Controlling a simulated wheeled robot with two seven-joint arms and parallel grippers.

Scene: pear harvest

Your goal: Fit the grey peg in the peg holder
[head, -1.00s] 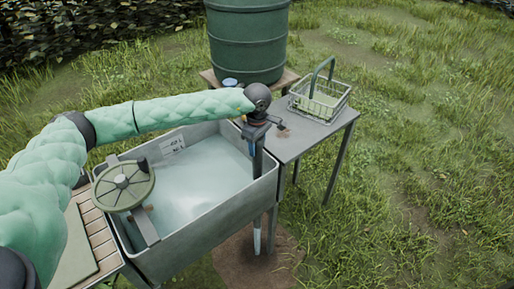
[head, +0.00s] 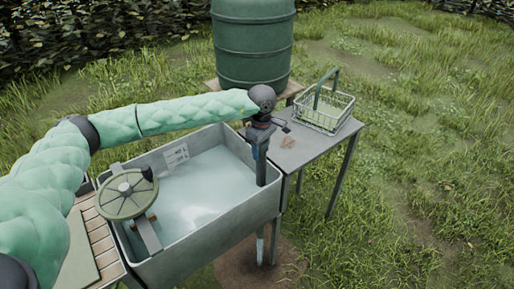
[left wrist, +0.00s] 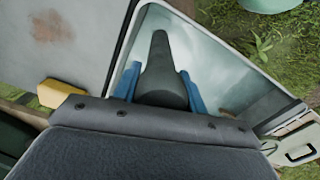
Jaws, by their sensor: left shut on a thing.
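My left gripper (head: 262,146) is over the right corner of the grey water basin (head: 215,240), beside the metal table. Its blue fingers also show in the left wrist view (left wrist: 160,88), shut on a dark grey tapered peg (left wrist: 161,62). In the head view the peg (head: 262,172) points down from the gripper against the basin's right corner. I cannot tell whether its lower end touches anything. I cannot pick out the peg holder for certain. My right gripper is not in view.
A green spoked wheel (head: 128,193) stands on a bar across the basin's left end. The grey table (head: 318,147) bears a wire basket (head: 323,112). A green barrel (head: 252,45) stands behind. A yellow block (left wrist: 58,92) shows in the left wrist view. Grass lies open to the right.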

